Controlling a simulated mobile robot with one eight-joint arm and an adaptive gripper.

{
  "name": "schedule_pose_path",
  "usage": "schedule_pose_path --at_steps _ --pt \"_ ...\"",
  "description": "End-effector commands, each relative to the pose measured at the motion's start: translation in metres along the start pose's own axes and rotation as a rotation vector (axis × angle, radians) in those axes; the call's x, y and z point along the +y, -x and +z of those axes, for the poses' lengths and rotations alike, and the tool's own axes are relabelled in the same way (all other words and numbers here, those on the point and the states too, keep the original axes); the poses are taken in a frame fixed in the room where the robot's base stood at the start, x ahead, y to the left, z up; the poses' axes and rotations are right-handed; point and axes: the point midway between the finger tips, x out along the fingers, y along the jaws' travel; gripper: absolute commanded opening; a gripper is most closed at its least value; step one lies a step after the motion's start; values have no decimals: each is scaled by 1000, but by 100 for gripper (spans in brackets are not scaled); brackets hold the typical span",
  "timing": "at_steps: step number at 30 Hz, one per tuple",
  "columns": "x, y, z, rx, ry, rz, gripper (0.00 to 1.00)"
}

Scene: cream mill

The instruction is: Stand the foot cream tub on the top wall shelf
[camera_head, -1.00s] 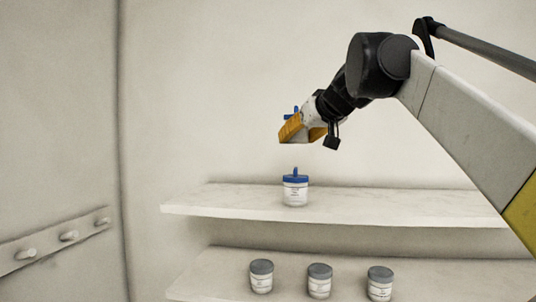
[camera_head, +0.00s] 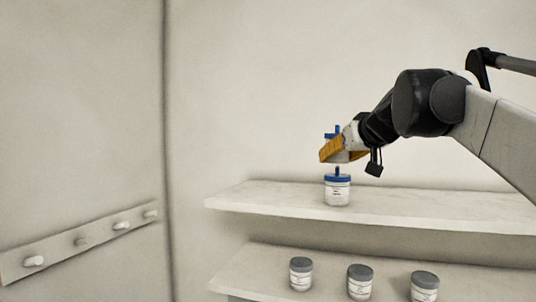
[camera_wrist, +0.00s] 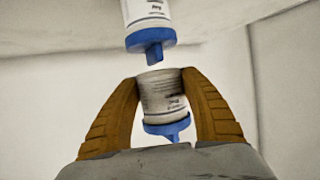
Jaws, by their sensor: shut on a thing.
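My gripper (camera_head: 340,152) has orange fingers and is shut on a white tub with a blue knobbed lid. In the wrist view the held tub (camera_wrist: 161,95) sits between both fingers. In the head view it is mostly hidden, with its blue knob (camera_head: 336,131) showing above them. Its label is too small to read. A similar blue-lidded tub (camera_head: 337,192) stands upright on the upper wall shelf (camera_head: 430,208), almost directly below my gripper in the head view. That standing tub (camera_wrist: 146,18) also shows at the top of the wrist view, apart from the held one.
Grey-lidded jars (camera_head: 360,281) stand in a row on the lower shelf (camera_head: 235,281). The upper shelf looks bare right of the standing tub, partly behind my arm. A peg rail (camera_head: 100,233) is on the left wall.

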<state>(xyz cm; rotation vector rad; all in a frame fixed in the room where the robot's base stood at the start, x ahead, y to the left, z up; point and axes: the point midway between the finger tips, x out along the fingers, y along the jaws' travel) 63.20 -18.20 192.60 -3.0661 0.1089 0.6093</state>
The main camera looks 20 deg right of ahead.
Motion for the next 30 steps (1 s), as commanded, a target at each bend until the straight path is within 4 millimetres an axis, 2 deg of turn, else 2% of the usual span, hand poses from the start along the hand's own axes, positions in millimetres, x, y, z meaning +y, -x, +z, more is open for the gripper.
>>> schedule_pose_path --at_steps 5,6,8,17,21,23,30 --pt "0 -1 3 0 0 0 11" --pt "0 -1 3 0 0 0 58" --pt "0 -1 3 0 0 0 73" --pt "0 -1 2 0 0 0 73" --pt "0 5 -12 0 0 0 73" --pt "0 15 -8 0 -2 1 73" --pt "1 71 -7 0 -3 3 73"
